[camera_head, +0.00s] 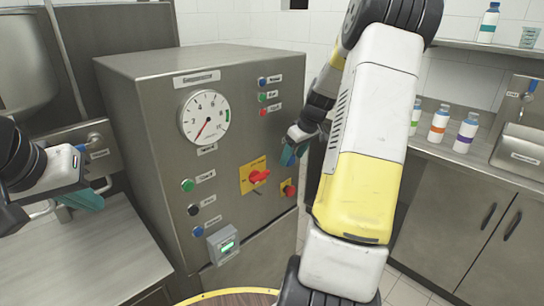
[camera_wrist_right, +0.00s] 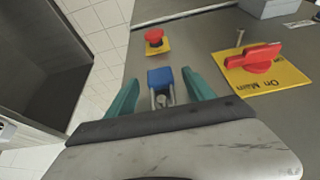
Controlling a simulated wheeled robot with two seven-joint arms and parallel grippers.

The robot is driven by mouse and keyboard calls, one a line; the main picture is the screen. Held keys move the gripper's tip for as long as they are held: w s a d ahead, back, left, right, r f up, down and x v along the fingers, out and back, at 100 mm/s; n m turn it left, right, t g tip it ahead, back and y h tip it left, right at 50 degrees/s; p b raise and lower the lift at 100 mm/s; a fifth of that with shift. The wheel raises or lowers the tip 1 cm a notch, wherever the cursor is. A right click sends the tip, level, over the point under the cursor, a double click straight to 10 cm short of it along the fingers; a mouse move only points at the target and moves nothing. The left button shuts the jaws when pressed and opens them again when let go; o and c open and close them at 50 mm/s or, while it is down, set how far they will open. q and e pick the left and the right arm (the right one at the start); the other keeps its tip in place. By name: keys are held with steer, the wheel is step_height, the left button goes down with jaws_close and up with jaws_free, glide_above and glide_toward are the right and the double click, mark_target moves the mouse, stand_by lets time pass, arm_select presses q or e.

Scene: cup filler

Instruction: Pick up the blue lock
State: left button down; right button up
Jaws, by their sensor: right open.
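The blue lock (camera_wrist_right: 160,78) shows in the right wrist view, between the two teal fingers of my right gripper (camera_wrist_right: 162,92). Its silver shackle (camera_wrist_right: 160,98) points toward the gripper's palm. The fingers are open, with a gap on each side of the lock. In the head view my right gripper (camera_head: 292,153) is at the right side of the grey machine's front, above the red stop button; I cannot make out the lock there. My left gripper (camera_head: 86,198) is at the far left, away from the lock; its jaw opening cannot be made out.
The grey machine (camera_head: 135,120) carries a gauge (camera_head: 204,117), several buttons and a red rotary switch (camera_head: 260,176) on a yellow plate. The red stop button (camera_wrist_right: 154,37) is close to the lock. Bottles stand on the counter (camera_head: 480,157) at right. A round table edge (camera_head: 235,292) is below.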

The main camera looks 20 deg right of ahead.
jaws_close()
stand_by(0.4)
steer(key=shift+r, duration=0.65)
steer(key=s+d, duration=0.3)
steer(key=s, duration=0.5)
steer(key=s+d, duration=0.4)
steer(key=s, duration=0.4)
steer(key=shift+s, duration=0.3)
